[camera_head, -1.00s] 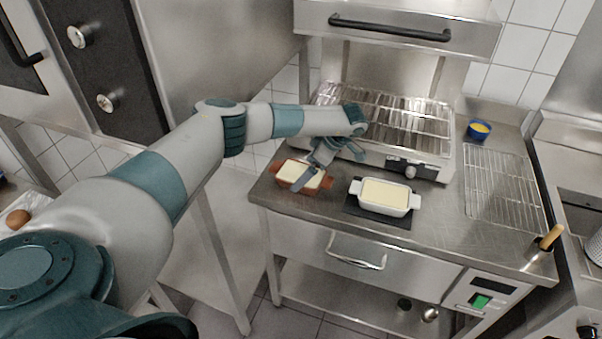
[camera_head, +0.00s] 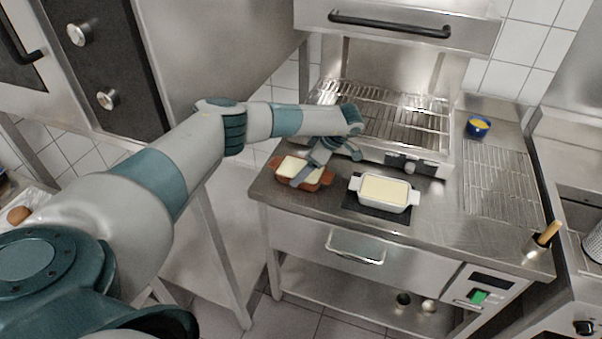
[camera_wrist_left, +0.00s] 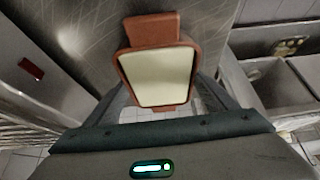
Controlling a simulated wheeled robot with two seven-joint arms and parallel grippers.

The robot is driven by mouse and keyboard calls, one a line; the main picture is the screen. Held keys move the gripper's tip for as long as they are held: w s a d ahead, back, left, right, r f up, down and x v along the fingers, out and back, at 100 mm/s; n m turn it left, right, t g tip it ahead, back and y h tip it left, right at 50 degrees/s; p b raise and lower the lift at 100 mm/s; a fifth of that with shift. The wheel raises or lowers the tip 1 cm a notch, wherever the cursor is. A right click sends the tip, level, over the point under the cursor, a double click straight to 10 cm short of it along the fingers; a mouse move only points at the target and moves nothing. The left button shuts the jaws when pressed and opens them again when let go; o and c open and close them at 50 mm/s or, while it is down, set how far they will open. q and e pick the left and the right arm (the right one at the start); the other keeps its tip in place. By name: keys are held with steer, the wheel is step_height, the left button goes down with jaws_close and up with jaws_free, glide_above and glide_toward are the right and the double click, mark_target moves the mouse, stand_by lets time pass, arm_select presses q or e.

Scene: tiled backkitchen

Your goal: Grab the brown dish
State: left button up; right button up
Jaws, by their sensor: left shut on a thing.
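The brown dish (camera_head: 322,178) has a pale cream filling and sits at the left front of the steel counter in the head view. In the left wrist view the brown dish (camera_wrist_left: 152,30) lies between my left gripper's two fingers. My left gripper (camera_head: 308,172) is shut on the dish, with its fingers at the dish's sides. The lower end of the dish is close to the gripper's palm in the wrist view. From these views I cannot tell whether the dish is lifted off the counter. My right gripper is not in view.
A white dish (camera_head: 384,190) with cream filling stands on a dark mat (camera_head: 377,213) just right of the brown dish. The grill with its wire rack (camera_head: 400,115) is behind.

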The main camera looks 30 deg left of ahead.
mark_target(297, 167)
arm_select(q)
steer(key=shift+r, duration=0.1)
steer(key=shift+c, duration=0.2)
steer(key=shift+r+b, duration=0.5)
steer(key=shift+b, duration=0.05)
step_height(297, 167, up, 2)
steer(key=shift+w+r+b, duration=0.1)
steer(key=shift+b, duration=0.7)
steer(key=d+r+b, duration=0.5)
steer(key=d+r, duration=0.2)
steer(key=d, duration=0.4)
steer(key=shift+d+r, duration=0.35)
steer(key=shift+w+f, duration=0.1)
steer(key=shift+f, duration=0.05)
